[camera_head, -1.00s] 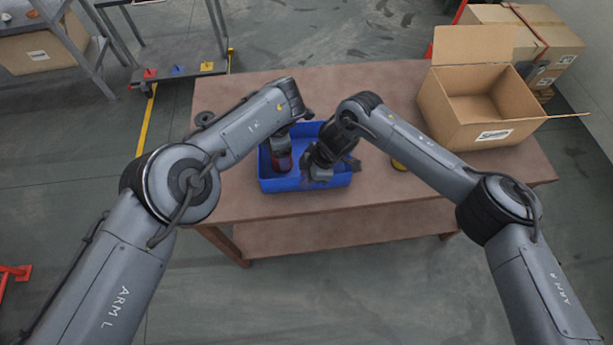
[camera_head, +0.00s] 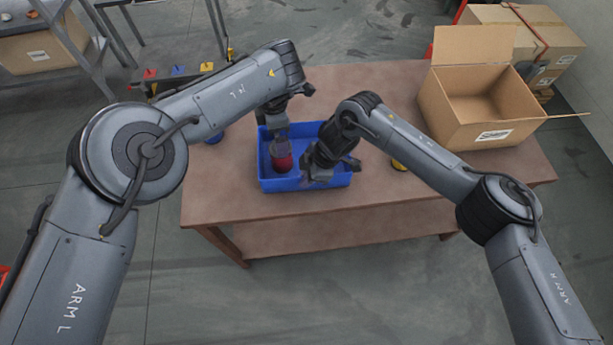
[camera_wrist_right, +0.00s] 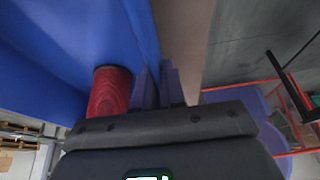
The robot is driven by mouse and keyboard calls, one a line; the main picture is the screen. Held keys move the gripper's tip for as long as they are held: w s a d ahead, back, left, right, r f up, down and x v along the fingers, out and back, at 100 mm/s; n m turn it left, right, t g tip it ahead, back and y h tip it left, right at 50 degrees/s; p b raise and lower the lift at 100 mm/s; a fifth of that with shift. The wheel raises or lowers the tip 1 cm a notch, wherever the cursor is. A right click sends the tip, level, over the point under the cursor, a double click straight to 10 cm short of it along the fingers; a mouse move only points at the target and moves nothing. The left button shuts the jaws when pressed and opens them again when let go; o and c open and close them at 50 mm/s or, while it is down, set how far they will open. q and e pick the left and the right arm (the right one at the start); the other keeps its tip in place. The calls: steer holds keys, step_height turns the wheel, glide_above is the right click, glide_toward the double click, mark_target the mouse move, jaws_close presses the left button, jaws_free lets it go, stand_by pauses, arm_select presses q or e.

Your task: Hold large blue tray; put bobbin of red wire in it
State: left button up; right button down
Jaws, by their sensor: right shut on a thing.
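The large blue tray (camera_head: 264,178) rests on the brown table. The bobbin of red wire (camera_head: 281,163) stands upright in the tray's left part. It also shows in the right wrist view (camera_wrist_right: 109,95), with a dark top and no gripper around it. My left gripper (camera_head: 281,134) is just above the bobbin, clear of it. Its fingers are small and dark in the head view but appear open. My right gripper (camera_head: 318,174) is shut on the tray's near wall, to the right of the bobbin. Its fingers show at the wall in the wrist view (camera_wrist_right: 158,86).
An open cardboard box (camera_head: 465,120) stands on the table's right end. A yellow bobbin (camera_head: 398,165) is partly hidden behind my right arm. A blue bobbin (camera_head: 213,138) shows under my left arm. The table front is clear.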

arm_select(q)
steer(key=shift+r, duration=1.85)
arm_select(e)
steer(key=c, duration=1.1)
jaws_free()
steer(key=shift+c, duration=0.2)
